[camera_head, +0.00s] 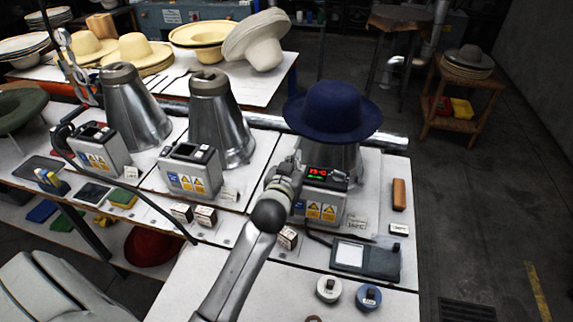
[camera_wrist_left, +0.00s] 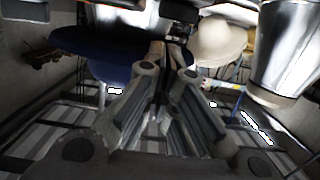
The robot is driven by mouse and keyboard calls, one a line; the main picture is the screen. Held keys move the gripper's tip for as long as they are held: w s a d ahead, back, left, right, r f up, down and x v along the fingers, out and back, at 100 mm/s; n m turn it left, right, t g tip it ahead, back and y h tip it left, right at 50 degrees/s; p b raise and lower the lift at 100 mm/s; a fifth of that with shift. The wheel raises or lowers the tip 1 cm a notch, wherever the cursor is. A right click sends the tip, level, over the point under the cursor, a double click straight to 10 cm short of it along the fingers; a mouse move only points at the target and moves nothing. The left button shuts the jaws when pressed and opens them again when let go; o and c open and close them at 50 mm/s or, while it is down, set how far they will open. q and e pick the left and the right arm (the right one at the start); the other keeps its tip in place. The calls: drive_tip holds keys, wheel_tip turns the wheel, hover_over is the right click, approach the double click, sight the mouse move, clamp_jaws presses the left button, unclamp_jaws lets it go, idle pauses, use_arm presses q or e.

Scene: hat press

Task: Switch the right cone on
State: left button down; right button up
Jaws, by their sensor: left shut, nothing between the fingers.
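The right cone (camera_head: 345,160) is a metal cone with a dark blue felt hat (camera_head: 332,110) over its top. Its control box (camera_head: 319,205) stands in front of it and shows a lit display with red digits and a green line. My left gripper (camera_head: 291,165) is at the left side of this box, close to it; I cannot tell whether it touches. In the left wrist view the fingers (camera_wrist_left: 165,62) are shut and empty, with the blue hat (camera_wrist_left: 95,50) to their left. The box's left side is partly hidden by my gripper. My right gripper is not in view.
The middle cone (camera_head: 218,125) and left cone (camera_head: 130,110) are bare, their control boxes (camera_head: 190,171) (camera_head: 99,150) unlit. A grey tablet-like device (camera_head: 365,258), two round dials (camera_head: 329,288) (camera_head: 368,296) and a brown block (camera_head: 398,194) lie on the white table right of my arm.

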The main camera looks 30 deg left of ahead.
use_arm(q)
wheel_tip(320, 180, up, 2)
drive_tip(key=shift+r+p, duration=0.1)
drive_tip(key=shift+p, duration=0.45)
drive_tip(key=r+b+v, duration=0.1)
drive_tip(key=b+v, duration=0.1)
drive_tip(key=v, duration=0.7)
drive_tip(key=shift+s+r, duration=0.2)
drive_tip(key=shift+s, duration=0.05)
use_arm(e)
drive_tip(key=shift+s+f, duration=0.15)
